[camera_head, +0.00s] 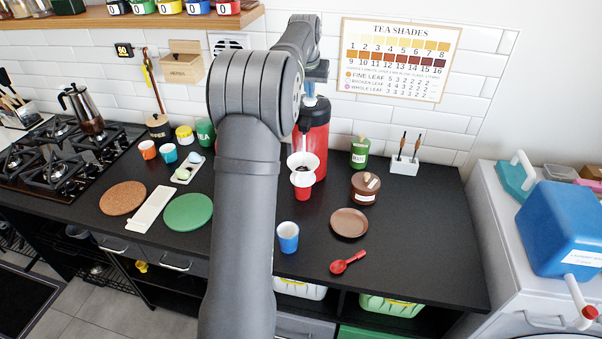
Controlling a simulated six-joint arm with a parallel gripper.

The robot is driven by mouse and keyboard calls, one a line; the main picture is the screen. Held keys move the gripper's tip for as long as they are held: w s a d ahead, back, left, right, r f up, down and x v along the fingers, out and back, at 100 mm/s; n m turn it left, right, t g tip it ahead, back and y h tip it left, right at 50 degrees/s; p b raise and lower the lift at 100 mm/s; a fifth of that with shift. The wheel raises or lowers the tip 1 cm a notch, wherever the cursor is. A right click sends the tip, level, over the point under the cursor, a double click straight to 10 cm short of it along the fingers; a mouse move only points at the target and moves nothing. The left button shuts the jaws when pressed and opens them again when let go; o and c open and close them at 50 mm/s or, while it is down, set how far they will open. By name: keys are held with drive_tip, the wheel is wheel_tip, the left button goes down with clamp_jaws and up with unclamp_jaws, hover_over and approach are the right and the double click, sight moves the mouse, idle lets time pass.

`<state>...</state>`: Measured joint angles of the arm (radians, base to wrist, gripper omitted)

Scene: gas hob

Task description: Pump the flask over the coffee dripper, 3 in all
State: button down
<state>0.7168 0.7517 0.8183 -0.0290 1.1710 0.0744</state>
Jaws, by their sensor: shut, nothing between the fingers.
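The red flask (317,143) with a black top stands upright on the black counter, behind the coffee dripper. The white coffee dripper (303,159) sits on a red cup (303,188) in front of the flask, below its spout side. My gripper (309,97) is shut and empty, pointing down at the top of the flask. I cannot tell whether its fingertips touch the pump top. My arm hides part of the counter to the left of the flask. A thin pale streak shows between the spout side and the dripper; I cannot tell whether it is water.
A blue cup (288,237), a red spoon (347,262) and a brown plate (349,223) lie in front. A brown lidded pot (365,187) and a green jar (360,153) stand right of the flask. The counter's right front is clear.

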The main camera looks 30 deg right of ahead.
drive_tip(key=shift+f, duration=0.35)
drive_tip(key=shift+r, duration=1.25)
drive_tip(key=shift+f, duration=0.1)
